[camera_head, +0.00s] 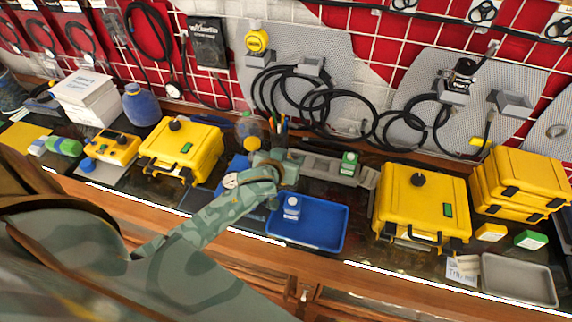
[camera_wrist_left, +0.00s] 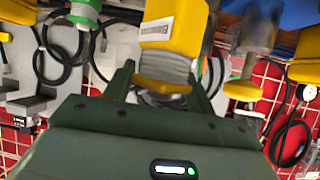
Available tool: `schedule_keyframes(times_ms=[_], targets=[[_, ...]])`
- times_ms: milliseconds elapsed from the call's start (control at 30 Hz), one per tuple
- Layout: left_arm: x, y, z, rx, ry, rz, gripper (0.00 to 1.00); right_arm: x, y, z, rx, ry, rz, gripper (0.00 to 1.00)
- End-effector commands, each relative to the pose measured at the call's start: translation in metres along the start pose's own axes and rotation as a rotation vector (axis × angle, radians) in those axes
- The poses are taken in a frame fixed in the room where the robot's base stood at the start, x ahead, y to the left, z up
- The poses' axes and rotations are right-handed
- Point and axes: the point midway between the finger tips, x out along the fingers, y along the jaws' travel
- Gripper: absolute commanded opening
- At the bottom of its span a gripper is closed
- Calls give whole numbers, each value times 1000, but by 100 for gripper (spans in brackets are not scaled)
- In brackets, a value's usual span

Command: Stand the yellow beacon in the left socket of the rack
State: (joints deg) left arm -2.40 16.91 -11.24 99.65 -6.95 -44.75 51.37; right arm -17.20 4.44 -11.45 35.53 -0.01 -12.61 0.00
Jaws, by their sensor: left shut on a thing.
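My left gripper (camera_head: 287,161) is at the left end of the grey rack (camera_head: 318,166) in the head view. In the left wrist view my left gripper (camera_wrist_left: 165,72) is shut on the yellow beacon (camera_wrist_left: 170,28), which has a pale label band. A green beacon (camera_head: 349,160) stands toward the right of the rack; a green and white piece (camera_wrist_left: 84,12) shows in the wrist view. The left socket is hidden. My right gripper is not in view.
A blue tray (camera_head: 338,238) with a blue and white beacon (camera_head: 291,206) lies in front of the rack. Yellow cases (camera_head: 183,150) and (camera_head: 420,205) flank the area. A clear bottle (camera_head: 249,128) and pens (camera_head: 279,127) stand behind. Cables hang on the wall.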

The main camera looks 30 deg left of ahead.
Motion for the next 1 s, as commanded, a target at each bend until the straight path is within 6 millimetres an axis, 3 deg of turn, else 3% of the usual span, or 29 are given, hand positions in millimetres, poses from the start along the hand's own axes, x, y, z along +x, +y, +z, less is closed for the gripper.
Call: schedule_keyframes(times_ms=[100, 400, 567, 967, 1000], targets=[[28, -7, 17, 2, -4, -1, 30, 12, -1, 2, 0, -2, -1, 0], [60, -14, 34, 2, -5, 1, 30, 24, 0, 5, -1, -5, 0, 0], [69, -14, 54, 1, -5, 1, 30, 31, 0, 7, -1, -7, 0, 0], [71, -13, 58, -1, -4, 3, 30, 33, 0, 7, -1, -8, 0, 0], [70, -13, 57, -1, -4, 3, 64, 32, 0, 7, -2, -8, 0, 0]])
